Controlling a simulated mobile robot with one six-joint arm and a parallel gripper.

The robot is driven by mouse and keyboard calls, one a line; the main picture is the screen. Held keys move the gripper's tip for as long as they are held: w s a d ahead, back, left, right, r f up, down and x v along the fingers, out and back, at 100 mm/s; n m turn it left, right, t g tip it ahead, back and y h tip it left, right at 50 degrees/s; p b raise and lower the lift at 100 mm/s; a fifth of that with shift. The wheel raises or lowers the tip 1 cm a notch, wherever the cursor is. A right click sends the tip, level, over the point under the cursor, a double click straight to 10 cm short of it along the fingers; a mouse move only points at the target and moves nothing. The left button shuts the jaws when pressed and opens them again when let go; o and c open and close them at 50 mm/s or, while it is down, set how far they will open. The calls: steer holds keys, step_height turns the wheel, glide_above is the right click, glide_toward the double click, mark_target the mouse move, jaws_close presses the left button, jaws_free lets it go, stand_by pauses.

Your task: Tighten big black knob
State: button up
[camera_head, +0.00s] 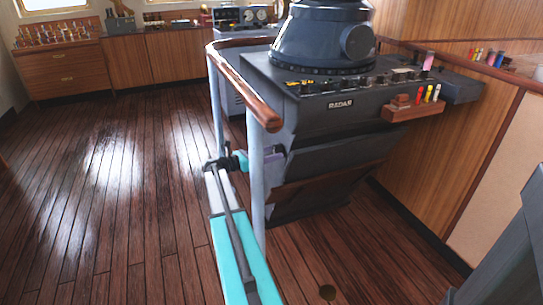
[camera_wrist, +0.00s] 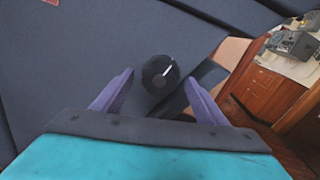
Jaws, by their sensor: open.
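A black round knob with a scalloped rim and a white pointer line (camera_wrist: 160,74) shows in the wrist view on a dark grey panel. My gripper (camera_wrist: 158,78) is open, with its two purple fingers spread left and right of the knob. The knob appears between the fingertips; I cannot tell how far apart in depth they are. In the head view my gripper (camera_head: 273,154) is at the side of the radar console (camera_head: 330,88), below its top panel, partly behind a railing post. The knob by the gripper is hidden there.
A wooden handrail (camera_head: 245,88) on grey posts stands between my arm and the console. A large round knob (camera_head: 357,42) sits on the radar hood. A small rack with coloured markers (camera_head: 412,112) juts from the console. The wooden floor at left is clear.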

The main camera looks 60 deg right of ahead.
steer(key=shift+s+d, duration=0.35)
steer(key=shift+d, duration=0.2)
steer(key=c, duration=1)
steer(key=shift+a+f, duration=0.1)
steer(key=shift+a, duration=0.3)
steer(key=shift+c, duration=0.2)
steer(key=shift+d, duration=0.35)
